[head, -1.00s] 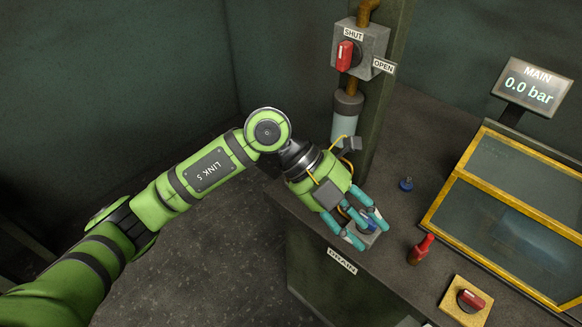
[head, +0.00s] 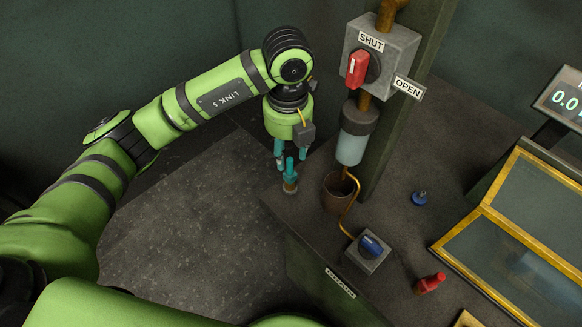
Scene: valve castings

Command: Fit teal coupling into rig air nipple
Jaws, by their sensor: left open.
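My left gripper (head: 290,168) is open and points down at the far left corner of the bench. Its teal fingers are around or just above a small brownish upright stub (head: 290,187); I cannot tell whether they touch it. Whether this stub is the rig air nipple I cannot tell. I cannot make out a teal coupling apart from the teal fingers, which hide part of this spot. My right gripper is not in view.
A grey valve box (head: 383,57) with a red handle (head: 357,69) stands above a clear bowl (head: 351,148) and a dark cup (head: 338,194). A blue-knobbed block (head: 367,252), a blue piece (head: 419,198) and a red piece (head: 430,283) stand on the bench (head: 395,225). A yellow-framed case (head: 520,235) is right.

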